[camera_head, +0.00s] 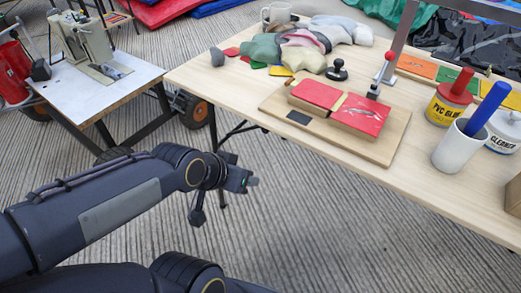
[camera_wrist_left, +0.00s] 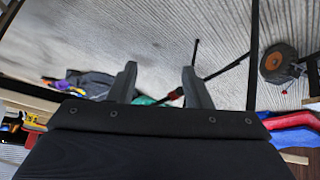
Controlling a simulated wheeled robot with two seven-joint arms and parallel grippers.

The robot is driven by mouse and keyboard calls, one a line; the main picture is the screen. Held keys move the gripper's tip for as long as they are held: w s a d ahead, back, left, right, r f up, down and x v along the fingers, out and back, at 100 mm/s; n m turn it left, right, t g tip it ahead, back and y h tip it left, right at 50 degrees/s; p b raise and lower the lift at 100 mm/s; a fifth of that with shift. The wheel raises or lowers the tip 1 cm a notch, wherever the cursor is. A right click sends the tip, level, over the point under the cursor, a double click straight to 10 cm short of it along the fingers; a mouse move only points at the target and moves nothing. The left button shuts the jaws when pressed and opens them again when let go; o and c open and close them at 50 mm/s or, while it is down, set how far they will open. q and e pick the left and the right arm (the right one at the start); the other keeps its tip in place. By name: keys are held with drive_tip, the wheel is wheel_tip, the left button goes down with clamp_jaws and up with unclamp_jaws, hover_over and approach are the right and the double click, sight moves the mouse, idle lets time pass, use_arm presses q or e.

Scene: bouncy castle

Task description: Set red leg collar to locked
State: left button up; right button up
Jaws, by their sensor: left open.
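My left gripper (camera_head: 246,181) is open and empty in front of the workbench's left end, below the tabletop. The left wrist view shows its two fingers apart (camera_wrist_left: 159,72). A small red piece (camera_wrist_left: 175,93) shows beyond and between the fingers in that view, by dark thin legs; it may be the red leg collar, but it is too small to tell its setting. It is apart from the fingers. No red collar can be made out on the bench's dark legs (camera_head: 213,128) in the head view, where my arm covers part of the area. My right gripper is out of view.
The wooden workbench (camera_head: 225,85) carries a board with a red pad (camera_head: 360,115), a glue can (camera_head: 448,104), a white cup (camera_head: 459,147) and fabric scraps (camera_head: 300,50). A side table (camera_head: 110,92) and orange-hubbed wheel (camera_head: 200,111) stand left. The floor in front is clear.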

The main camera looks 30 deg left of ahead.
sight(264, 130)
use_arm(q)
drive_tip(key=w+a+f+t, duration=0.2)
drive_tip(key=w+t, duration=0.1)
drive_tip(key=w, duration=0.3)
drive_tip(key=w+a+f+m+t, duration=0.1)
drive_tip(key=w+a+f+t, duration=0.1)
drive_tip(key=w+t, duration=0.2)
drive_tip(key=w+a+f+t+b, duration=0.1)
drive_tip(key=w+a+f+t, duration=0.1)
drive_tip(key=w, duration=0.8)
drive_tip(key=shift+a+f+m+t, duration=0.35)
drive_tip(key=shift+m+t, duration=0.05)
drive_tip(key=shift+t, duration=0.3)
drive_tip(key=shift+c, duration=0.5)
clamp_jaws()
